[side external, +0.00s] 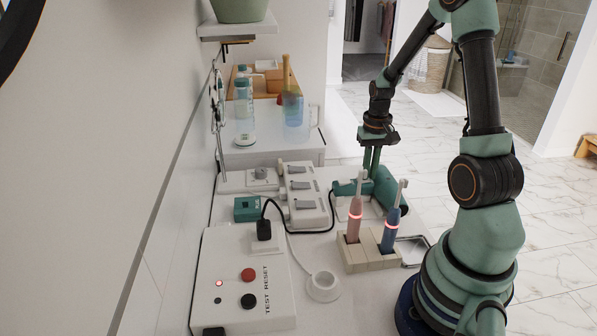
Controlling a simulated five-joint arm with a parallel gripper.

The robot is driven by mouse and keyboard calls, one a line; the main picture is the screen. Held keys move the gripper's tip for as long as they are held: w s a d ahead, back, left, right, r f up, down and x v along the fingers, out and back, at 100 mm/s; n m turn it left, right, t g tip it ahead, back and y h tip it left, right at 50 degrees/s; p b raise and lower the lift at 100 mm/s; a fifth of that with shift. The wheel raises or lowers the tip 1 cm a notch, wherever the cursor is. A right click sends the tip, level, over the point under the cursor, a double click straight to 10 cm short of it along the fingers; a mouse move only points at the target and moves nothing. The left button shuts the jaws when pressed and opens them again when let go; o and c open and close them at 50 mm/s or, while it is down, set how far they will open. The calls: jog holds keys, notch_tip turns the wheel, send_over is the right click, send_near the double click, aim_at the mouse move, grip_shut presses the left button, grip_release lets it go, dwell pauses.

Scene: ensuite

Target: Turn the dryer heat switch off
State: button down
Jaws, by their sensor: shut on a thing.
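The green hair dryer (388,186) lies on the white counter behind the toothbrushes, its handle pointing left with a black cord at the end. I cannot make out its heat switch. My gripper (371,168) points down from above at the dryer, near where handle and body meet. Its green fingers are close together, shut on the dryer.
A pink toothbrush (355,214) and a blue toothbrush (390,229) stand upright in a beige holder (367,259) in front of the dryer. A white outlet box (243,286) with a black plug (263,230), and a switch strip (305,196), sit to the left.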

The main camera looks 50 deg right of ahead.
jog(key=shift+s+a+f, duration=0.15)
jog(key=shift+a+f, duration=0.1)
jog(key=shift+f, duration=0.3)
jog(key=shift+w+a+r, duration=0.1)
jog(key=shift+w+a, duration=0.4)
jog(key=shift+a, duration=0.05)
notch_tip(320, 180, up, 15)
jog(key=shift+w+d, duration=0.15)
jog(key=shift+d, duration=0.2)
